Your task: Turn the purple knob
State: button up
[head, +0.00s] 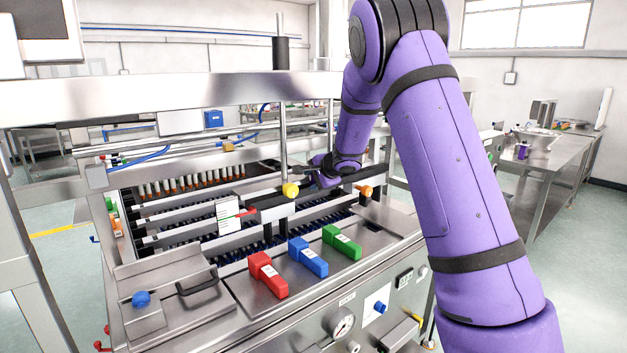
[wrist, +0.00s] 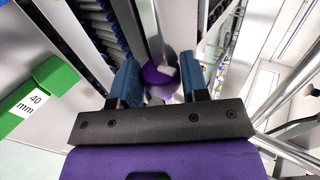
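The purple knob (wrist: 156,76) shows in the wrist view between the two blue fingertips of my gripper (wrist: 160,80). It is round, with a pale patch on its right side. The fingers stand apart on either side of the knob; I cannot tell whether they touch it. In the head view my gripper (head: 318,171) reaches in over the back of the machine, beside a vertical rod. I cannot make out the purple knob in the head view.
A yellow knob (head: 291,190) and an orange knob (head: 365,191) are near my gripper. Red (head: 267,275), blue (head: 307,257) and green (head: 342,242) blocks lie on the front panel; the green one also shows in the wrist view (wrist: 55,78). A metal beam (head: 200,96) crosses above.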

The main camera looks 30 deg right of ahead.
jog(key=c, duration=0.4)
jog(key=shift+r, duration=0.1)
jog(key=m+y, duration=0.1)
jog(key=d+r+m+y, duration=0.1)
jog(key=y, duration=0.1)
jog(key=shift+r+m, duration=0.2)
jog(key=shift+m, duration=0.1)
jog(key=shift+w+d+r+m+t+y, duration=0.15)
jog(key=shift+d+r+m+t+y, duration=0.2)
jog(key=shift+d+m+y, duration=0.85)
jog(key=shift+w+d+r+m+t+y, duration=0.1)
jog(key=shift+w+d+m+t+y, duration=0.25)
jog(key=shift+m+y, duration=1.65)
jog(key=shift+d+r+m+t+y, duration=0.25)
jog(key=shift+d+m+t+y, duration=0.35)
jog(key=shift+m+y, duration=0.95)
jog(key=shift+d+m+h, duration=0.1)
jog(key=shift+m+h, duration=0.15)
jog(key=shift+m, duration=0.1)
jog(key=o, duration=0.9)
